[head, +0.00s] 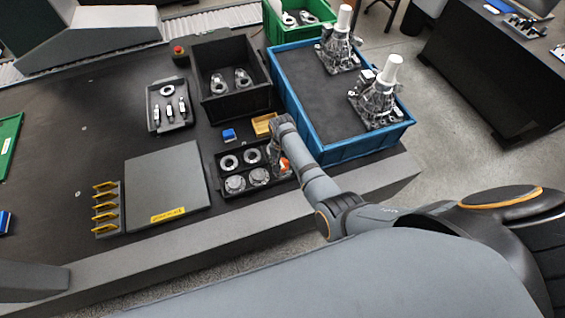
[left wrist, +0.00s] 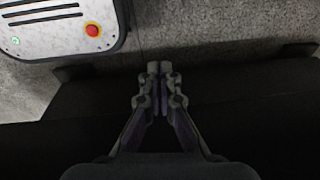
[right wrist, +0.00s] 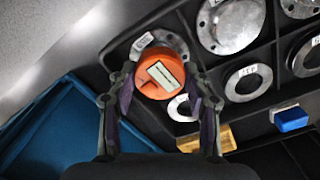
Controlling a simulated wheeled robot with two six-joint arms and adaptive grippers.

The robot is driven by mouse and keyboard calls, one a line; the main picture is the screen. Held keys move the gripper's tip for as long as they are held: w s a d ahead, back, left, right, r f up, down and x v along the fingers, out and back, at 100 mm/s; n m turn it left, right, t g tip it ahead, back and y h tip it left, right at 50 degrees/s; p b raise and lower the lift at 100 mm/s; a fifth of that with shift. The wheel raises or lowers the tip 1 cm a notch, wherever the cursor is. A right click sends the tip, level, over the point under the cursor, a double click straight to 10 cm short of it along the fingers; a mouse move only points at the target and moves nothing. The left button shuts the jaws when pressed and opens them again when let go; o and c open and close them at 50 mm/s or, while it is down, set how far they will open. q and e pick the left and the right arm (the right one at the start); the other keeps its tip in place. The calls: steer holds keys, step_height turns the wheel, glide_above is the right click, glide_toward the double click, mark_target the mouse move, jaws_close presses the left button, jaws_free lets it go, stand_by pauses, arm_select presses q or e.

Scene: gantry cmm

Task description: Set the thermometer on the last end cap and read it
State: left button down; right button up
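The orange thermometer (right wrist: 160,75) with a pale display shows in the right wrist view and as a small orange patch in the head view (head: 284,164). My right gripper (right wrist: 160,68) has its fingertips on both sides of it, seemingly touching. The thermometer is over a metal end cap (right wrist: 146,41) in the black divided tray (right wrist: 222,125), hiding part of it; whether it rests on the cap is unclear. The display's reading is not legible. Other end caps (head: 235,183) and rings (head: 229,162) sit in the tray. My left gripper (left wrist: 160,68) is shut and empty, away from the table.
A blue crate (head: 352,150) with castings on it stands right of the tray. A grey plate (head: 165,180) is at left; a black bin (head: 225,110) is further back.

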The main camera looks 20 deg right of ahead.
mark_target(282, 163)
arm_select(q)
steer(key=shift+s, duration=0.55)
arm_select(e)
steer(key=o, duration=0.4)
steer(key=shift+r, duration=0.1)
steer(key=shift+r+p, duration=0.3)
arm_select(q)
step_height(282, 163, up, 13)
steer(key=p, duration=1.2)
arm_select(e)
step_height(282, 163, up, 12)
steer(key=shift+f, duration=0.2)
arm_select(q)
steer(key=shift+w+f, duration=0.15)
steer(key=shift+f, duration=0.05)
